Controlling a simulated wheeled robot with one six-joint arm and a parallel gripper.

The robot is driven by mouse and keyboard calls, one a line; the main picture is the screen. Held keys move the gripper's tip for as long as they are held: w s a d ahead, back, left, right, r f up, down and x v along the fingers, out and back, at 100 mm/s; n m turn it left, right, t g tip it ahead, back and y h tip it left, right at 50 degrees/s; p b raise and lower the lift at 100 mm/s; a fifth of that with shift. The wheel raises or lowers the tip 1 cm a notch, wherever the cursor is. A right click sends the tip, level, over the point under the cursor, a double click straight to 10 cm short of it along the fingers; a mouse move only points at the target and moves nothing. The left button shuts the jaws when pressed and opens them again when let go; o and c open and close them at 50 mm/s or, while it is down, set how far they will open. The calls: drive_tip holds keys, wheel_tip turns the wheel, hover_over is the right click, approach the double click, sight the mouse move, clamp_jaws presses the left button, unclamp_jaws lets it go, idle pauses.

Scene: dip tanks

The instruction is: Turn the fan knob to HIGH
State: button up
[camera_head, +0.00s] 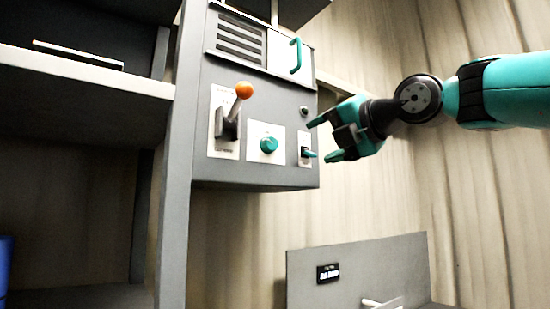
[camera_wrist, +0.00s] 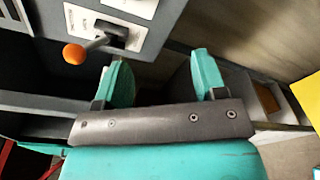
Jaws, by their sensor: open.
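A round teal knob (camera_head: 268,145), the only rotary knob I see, sits on a white plate low on the front of the grey control box (camera_head: 225,178). The plate's lettering is too small to read, so I cannot tell its setting. My gripper (camera_head: 319,141) is open and empty, to the right of the knob and apart from it, near the small teal-tipped switch (camera_head: 309,154). In the wrist view my gripper (camera_wrist: 162,68) shows two teal fingers spread with nothing between them. The knob cannot be made out there.
A lever with an orange ball (camera_head: 244,90) stands out left of the knob; the ball also shows in the wrist view (camera_wrist: 74,54). A teal handle (camera_head: 296,56) and vent are above. A grey post (camera_head: 176,200) and shelves stand left. A low grey panel (camera_head: 370,262) is below.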

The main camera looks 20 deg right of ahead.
wheel_tip(320, 180, up, 3)
drive_tip(key=n+t, duration=0.1)
drive_tip(key=n, duration=0.1)
drive_tip(key=p, duration=0.7)
approach(273, 144)
drive_tip(key=x, duration=0.7)
drive_tip(key=shift+w+a+r, duration=0.15)
drive_tip(key=shift+w+r, duration=0.05)
drive_tip(key=shift+w, duration=0.15)
drive_tip(key=shift+w+a+f+p, duration=0.1)
drive_tip(key=shift+w+p, duration=0.1)
drive_tip(key=shift+w, duration=0.15)
drive_tip(key=shift+w+a+f+p, duration=0.1)
drive_tip(key=shift+w+a+p, duration=0.05)
drive_tip(key=shift+w, duration=0.2)
drive_tip(key=shift+c, duration=0.5)
drive_tip(key=c, duration=0.8)
drive_tip(key=shift+c, duration=0.2)
